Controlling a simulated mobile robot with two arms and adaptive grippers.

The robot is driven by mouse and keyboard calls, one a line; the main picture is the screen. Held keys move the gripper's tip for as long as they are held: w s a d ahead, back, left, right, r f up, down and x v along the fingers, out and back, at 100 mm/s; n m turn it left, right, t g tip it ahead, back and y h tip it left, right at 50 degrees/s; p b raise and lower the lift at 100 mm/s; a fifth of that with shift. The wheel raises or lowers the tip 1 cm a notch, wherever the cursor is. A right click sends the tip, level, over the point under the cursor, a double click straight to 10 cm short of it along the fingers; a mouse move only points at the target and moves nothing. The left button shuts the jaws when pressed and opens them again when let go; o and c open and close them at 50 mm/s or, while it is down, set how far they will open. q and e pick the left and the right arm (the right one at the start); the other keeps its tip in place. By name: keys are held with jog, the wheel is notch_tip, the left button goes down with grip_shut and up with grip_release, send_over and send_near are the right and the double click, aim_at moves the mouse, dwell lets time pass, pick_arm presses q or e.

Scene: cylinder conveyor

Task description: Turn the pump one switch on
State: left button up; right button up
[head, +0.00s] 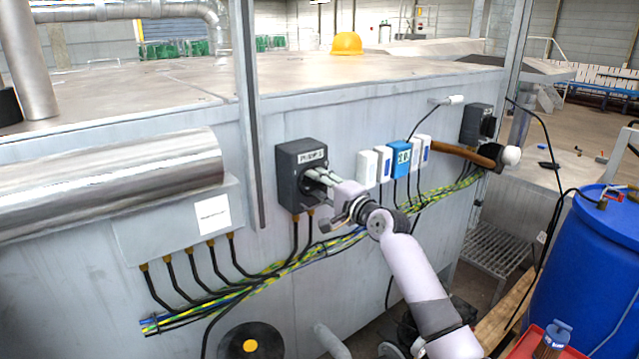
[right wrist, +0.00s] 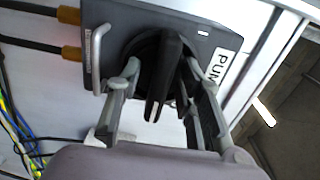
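A dark grey switch box (head: 290,190) with a white label beginning "PUMP" is mounted on the grey wall of the machine; the label's number is hard to read. In the right wrist view, its black rotary handle (right wrist: 168,80) stands out from the box face. My right gripper (head: 318,178) is in front of this box. In the right wrist view, its two fingers (right wrist: 163,85) are apart, one on each side of the handle. A gap shows on the left side; contact on the right side is unclear. My left gripper is not in view.
A second dark box (head: 478,124) is further right on the wall, partly behind a brown handle (head: 450,151). Small white and blue boxes (head: 399,159) sit between them. Cables (head: 260,285) run below. A silver cylinder (head: 110,180) is at left, a blue barrel (head: 590,270) at right.

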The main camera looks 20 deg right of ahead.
grip_shut()
dwell(0.5)
